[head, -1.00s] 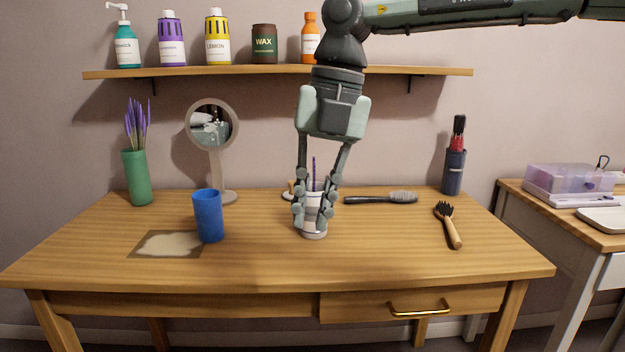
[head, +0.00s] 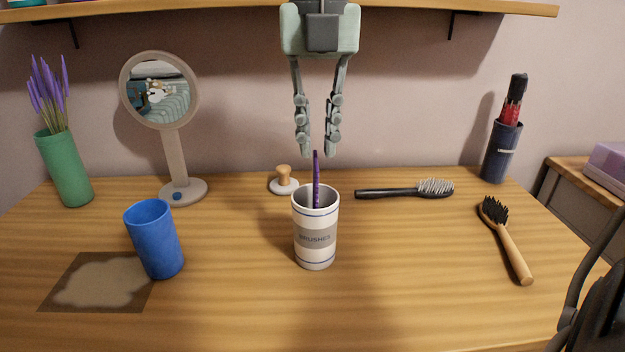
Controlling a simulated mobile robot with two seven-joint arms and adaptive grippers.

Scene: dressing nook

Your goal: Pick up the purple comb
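The purple comb (head: 316,180) stands upright in a white striped cup marked "BRUSHES" (head: 315,240) at the middle of the table. Only its narrow upper part shows; the rest is hidden inside the cup. My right gripper (head: 317,154) points straight down above the cup, fingers apart and empty. Its fingertips are about level with the comb's tip in the picture, one on each side; I cannot tell the exact depth between them. My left gripper is not in view.
A blue cup (head: 154,240) and a stained mat (head: 65,298) are at left. Behind stand a mirror (head: 173,160) and a wooden-knobbed object (head: 284,180). A black hairbrush (head: 400,192) and a wooden brush (head: 512,250) lie at right. A shelf (head: 420,8) hangs above.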

